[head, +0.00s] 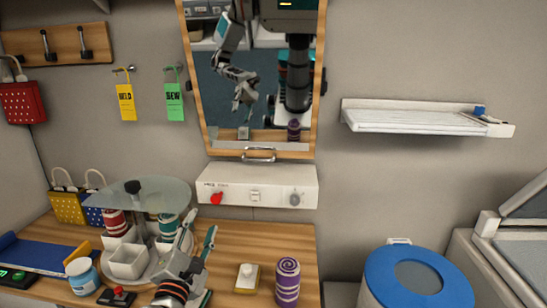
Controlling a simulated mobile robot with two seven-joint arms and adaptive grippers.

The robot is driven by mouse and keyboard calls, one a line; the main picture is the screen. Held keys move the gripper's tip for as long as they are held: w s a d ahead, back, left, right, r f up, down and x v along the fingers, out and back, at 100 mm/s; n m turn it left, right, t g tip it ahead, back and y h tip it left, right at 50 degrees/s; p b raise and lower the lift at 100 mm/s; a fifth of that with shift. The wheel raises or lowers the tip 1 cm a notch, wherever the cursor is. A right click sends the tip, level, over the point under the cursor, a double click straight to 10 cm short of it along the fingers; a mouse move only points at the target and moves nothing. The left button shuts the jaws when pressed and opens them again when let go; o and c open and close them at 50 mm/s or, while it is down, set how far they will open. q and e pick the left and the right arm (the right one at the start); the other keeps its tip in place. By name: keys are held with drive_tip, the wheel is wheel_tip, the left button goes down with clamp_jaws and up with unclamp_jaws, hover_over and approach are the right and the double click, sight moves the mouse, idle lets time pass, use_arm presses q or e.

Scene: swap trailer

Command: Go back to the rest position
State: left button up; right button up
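My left gripper (197,242) is over the wooden table, low in the picture, with its fingers pointing up and apart. Nothing shows between the fingers. It is in front of the right side of a round carousel with a glass top (150,194), and overlaps it in the picture; I cannot tell whether they touch. The carousel holds white cups (127,262) and red-and-white and teal spools. My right gripper is not directly in view.
A purple spiral-patterned cylinder (287,282) and a small block with a knob (247,278) stand right of the gripper. A white panel (256,186) is on the wall. A mirror (262,110) reflects my arm and column. A blue-lidded bin (418,283) stands right of the table.

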use_arm(q)
drive_tip(key=s+d+f+m+g+h, duration=0.1)
drive_tip(key=s+d+f+m+h, duration=0.2)
drive_tip(key=s+f+m, duration=0.6)
drive_tip(key=s+d+f+m+g+h, duration=0.1)
drive_tip(key=s+d+f+m+h, duration=0.4)
drive_tip(key=m, duration=0.6)
drive_tip(key=s+a+f+m+g+y, duration=0.3)
drive_tip(key=s+f, duration=0.4)
drive_tip(key=f, duration=0.5)
drive_tip(key=s+a+f+m+g+y, duration=0.3)
drive_tip(key=s+f, duration=0.5)
drive_tip(key=f, duration=0.5)
drive_tip(key=a+m+g, duration=0.1)
drive_tip(key=a+m, duration=0.1)
drive_tip(key=m, duration=0.1)
drive_tip(key=shift+s+a+y, duration=0.2)
drive_tip(key=shift+a+y, duration=0.1)
drive_tip(key=shift+a, duration=0.1)
